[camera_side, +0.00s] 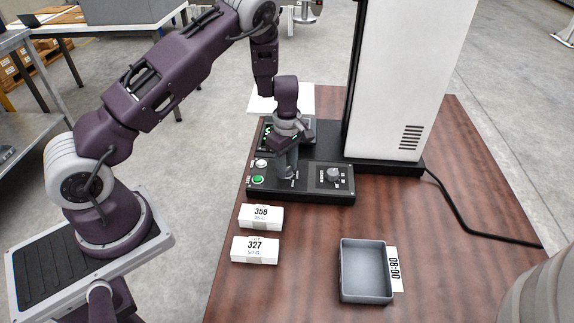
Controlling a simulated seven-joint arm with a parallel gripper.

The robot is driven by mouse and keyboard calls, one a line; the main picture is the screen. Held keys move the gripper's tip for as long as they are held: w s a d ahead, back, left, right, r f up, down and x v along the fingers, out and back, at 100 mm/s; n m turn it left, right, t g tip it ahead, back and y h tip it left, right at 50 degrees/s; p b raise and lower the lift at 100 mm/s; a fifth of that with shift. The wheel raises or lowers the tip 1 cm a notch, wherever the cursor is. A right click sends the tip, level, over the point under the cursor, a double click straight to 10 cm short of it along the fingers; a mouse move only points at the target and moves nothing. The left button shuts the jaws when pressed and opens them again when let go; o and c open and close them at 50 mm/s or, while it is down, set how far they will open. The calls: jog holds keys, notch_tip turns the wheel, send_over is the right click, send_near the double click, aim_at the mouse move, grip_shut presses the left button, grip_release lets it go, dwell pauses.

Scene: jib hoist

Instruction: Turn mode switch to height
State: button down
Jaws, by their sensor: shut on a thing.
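A black control panel (312,194) lies on the wooden table at the foot of a tall white column. My gripper (287,172) points down over the middle of the panel and is shut on a part there, which the fingers mostly hide. This looks like the mode switch, but its setting cannot be read. To the right on the panel is a grey round knob (333,174) with small markings, apart from my gripper. To the left are a green button (258,180) and a white button (261,163). A dark display (268,134) is partly hidden behind my gripper.
A tall white column (392,80) stands behind the panel. White boxes labelled 358 (261,217) and 327 (255,250) lie in front. A grey tray (366,271) with a label card (395,268) sits at the right front. A black cable (470,225) crosses the table's right side.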

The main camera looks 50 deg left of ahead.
jog(key=m, duration=1)
jog(key=shift+m, duration=0.4)
dwell(0.4)
jog(key=c, duration=1)
grip_release()
jog(key=shift+c, duration=0.2)
